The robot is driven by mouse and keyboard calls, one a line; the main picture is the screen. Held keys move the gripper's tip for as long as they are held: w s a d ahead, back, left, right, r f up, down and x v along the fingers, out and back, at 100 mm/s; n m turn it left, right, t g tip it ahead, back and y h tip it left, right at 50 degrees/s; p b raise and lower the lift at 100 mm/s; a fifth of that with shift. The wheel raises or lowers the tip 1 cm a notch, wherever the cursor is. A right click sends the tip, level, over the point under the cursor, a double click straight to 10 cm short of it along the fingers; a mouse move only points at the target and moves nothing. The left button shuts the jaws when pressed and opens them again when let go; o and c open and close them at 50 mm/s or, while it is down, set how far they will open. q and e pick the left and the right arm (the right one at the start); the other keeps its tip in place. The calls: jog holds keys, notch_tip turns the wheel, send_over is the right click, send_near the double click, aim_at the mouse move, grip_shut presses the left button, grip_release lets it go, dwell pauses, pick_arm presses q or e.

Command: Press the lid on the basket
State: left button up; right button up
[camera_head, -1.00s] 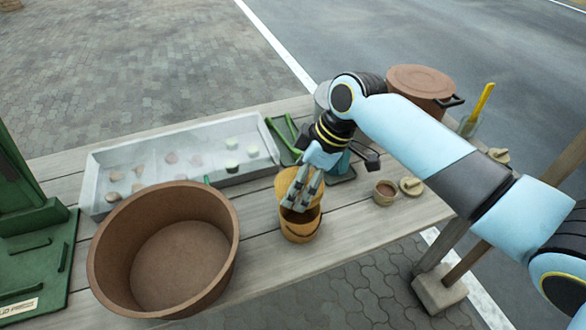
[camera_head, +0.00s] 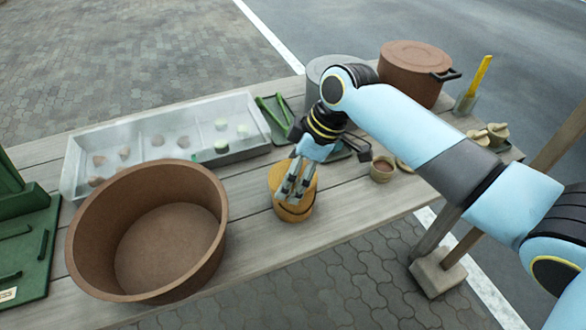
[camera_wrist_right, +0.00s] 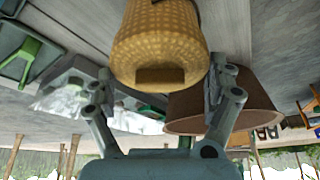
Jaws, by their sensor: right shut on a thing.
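The small tan basket (camera_head: 294,215) stands upright near the table's front edge, right of the large brown tub. Its tan lid (camera_head: 277,177) lies over its mouth, nearly level, with a thin dark line between lid and basket at the front. My right gripper (camera_head: 291,192) comes down from above and is shut on the lid; the fingers hide part of its top. In the right wrist view a woven yellow surface (camera_wrist_right: 160,38) fills the top middle, in front of the fingers; I cannot tell lid from basket there. My left gripper is out of view.
The large brown tub (camera_head: 84,232) is close on the left. A grey tray (camera_head: 75,170) with several small pieces lies behind it. A small brown cup (camera_head: 383,172) stands to the right, and a lidded brown pot (camera_head: 408,78) behind.

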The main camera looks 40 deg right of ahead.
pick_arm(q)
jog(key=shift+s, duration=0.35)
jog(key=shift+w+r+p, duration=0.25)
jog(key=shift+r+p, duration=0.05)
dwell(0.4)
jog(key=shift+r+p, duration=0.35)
pick_arm(e)
jog(key=shift+f, duration=0.35)
dwell(0.8)
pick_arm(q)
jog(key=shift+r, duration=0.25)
pick_arm(e)
jog(key=shift+f, duration=0.1)
dwell(0.4)
jog(key=o, duration=0.7)
jog(key=shift+c, duration=0.2)
